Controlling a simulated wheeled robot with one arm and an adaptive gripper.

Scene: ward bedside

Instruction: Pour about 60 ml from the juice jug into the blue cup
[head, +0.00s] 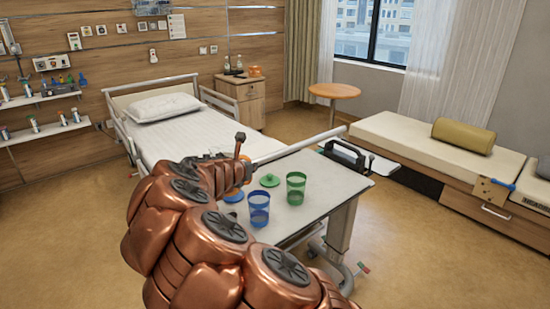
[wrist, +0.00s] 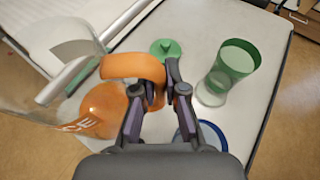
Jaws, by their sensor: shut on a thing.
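My gripper (wrist: 158,84) is shut on the jug's handle. In the head view my copper arm hides the gripper and most of the jug; only a bit of orange shows beside the arm. The blue cup (head: 259,210) stands upright on the table, right of my arm. In the wrist view the blue cup (wrist: 212,133) is partly hidden behind the gripper.
A green cup (head: 296,187) stands just behind and right of the blue cup; a green lid (head: 269,181) lies nearby. They share the white overbed table (head: 325,168), whose right part is bare. The bed (head: 185,135) with its rail is behind.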

